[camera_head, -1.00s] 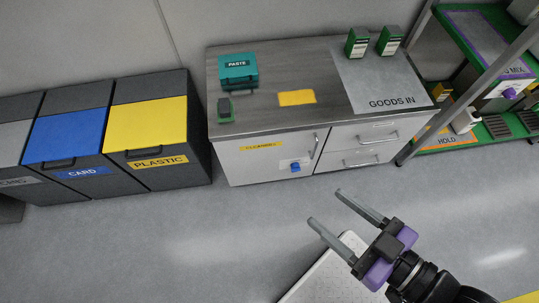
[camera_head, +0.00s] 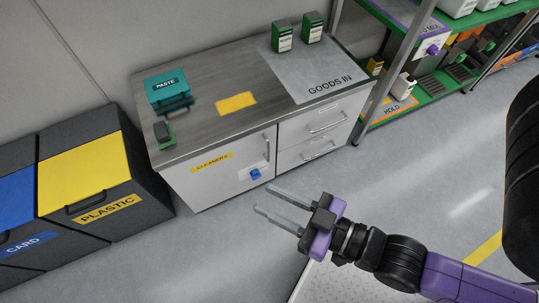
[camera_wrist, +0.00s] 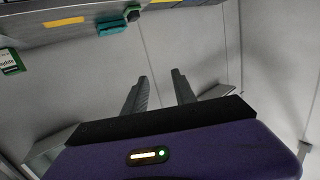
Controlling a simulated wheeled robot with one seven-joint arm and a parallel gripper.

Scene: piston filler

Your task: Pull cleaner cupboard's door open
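The cleaner cupboard's door (camera_head: 208,180) is the white left front of the counter, with a yellow "CLEANERS" label (camera_head: 212,162). It looks shut. A vertical bar handle (camera_head: 267,147) sits near its right edge, and a blue knob-like part (camera_head: 255,174) on a white plate is lower down beside it. My gripper (camera_head: 262,199) is open and empty, with its two grey fingers apart. In the head view its fingers appear just below the door's lower right, and they touch nothing that I can see. In the wrist view the open fingers (camera_wrist: 158,85) point toward plain grey surfaces.
The counter top (camera_head: 205,130) holds a teal "PASTE" box (camera_head: 167,88) and green-and-white boxes (camera_head: 283,37). Two drawers (camera_head: 322,122) are right of the door. Bins (camera_head: 90,175) stand left. A green shelf rack (camera_head: 440,85) is right. Floor (camera_head: 235,240) before the counter is clear.

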